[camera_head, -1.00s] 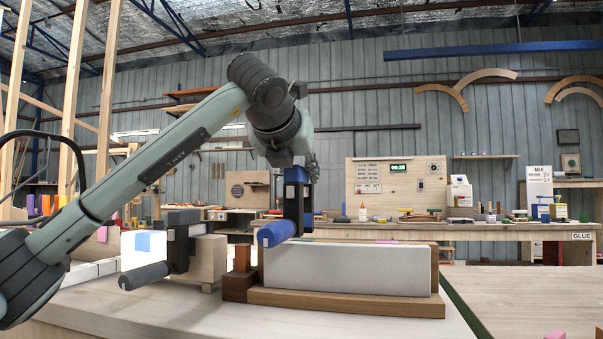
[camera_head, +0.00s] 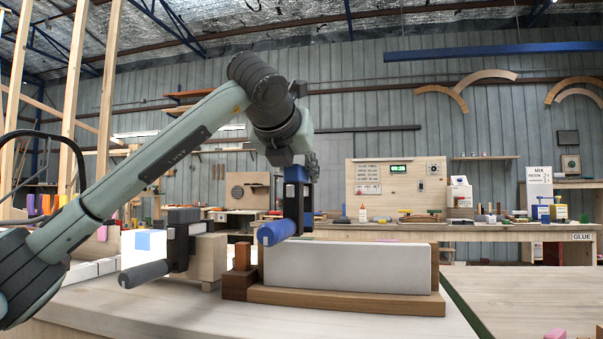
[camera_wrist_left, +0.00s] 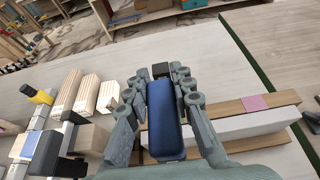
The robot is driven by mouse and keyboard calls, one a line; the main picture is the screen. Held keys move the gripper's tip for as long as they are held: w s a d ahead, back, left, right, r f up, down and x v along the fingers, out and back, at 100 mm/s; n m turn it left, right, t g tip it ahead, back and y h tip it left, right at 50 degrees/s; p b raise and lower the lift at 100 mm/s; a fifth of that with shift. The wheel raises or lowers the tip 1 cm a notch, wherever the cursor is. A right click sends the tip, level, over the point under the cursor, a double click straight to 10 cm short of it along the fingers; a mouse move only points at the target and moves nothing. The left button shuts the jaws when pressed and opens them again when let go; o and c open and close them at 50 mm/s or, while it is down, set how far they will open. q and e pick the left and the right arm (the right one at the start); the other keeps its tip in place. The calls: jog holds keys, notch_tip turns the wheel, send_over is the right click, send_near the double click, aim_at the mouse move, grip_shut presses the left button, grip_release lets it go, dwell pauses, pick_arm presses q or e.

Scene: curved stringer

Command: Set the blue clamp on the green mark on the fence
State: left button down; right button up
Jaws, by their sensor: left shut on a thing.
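The blue clamp (camera_head: 277,232) hangs upright from my left gripper (camera_head: 300,168), its blue handle pointing towards the camera. It is at the left end of the fence (camera_head: 348,268), by its top edge; I cannot tell whether they touch. In the left wrist view the fingers of my left gripper (camera_wrist_left: 160,92) are shut on both sides of the blue clamp (camera_wrist_left: 165,125), which covers part of the fence (camera_wrist_left: 245,125). A pink mark (camera_wrist_left: 257,102) shows on the fence top. The green mark is not clear in either view. My right gripper is not in view.
A dark grey clamp (camera_head: 178,240) sits on a pale block left of the fence. Reddish-brown blocks (camera_head: 240,270) stand at the fence's left end. A yellow-tipped clamp (camera_wrist_left: 42,97) and pale wooden pieces (camera_wrist_left: 85,95) show in the left wrist view.

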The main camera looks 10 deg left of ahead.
aim_at(306, 218)
pick_arm(q)
jog(key=shift+f+b, duration=1.65)
jog(key=shift+b, duration=0.05)
jog(key=shift+f+b, duration=1.35)
jog(key=shift+f, duration=0.15)
jog(key=shift+f+b, duration=0.55)
jog(key=shift+b, duration=0.05)
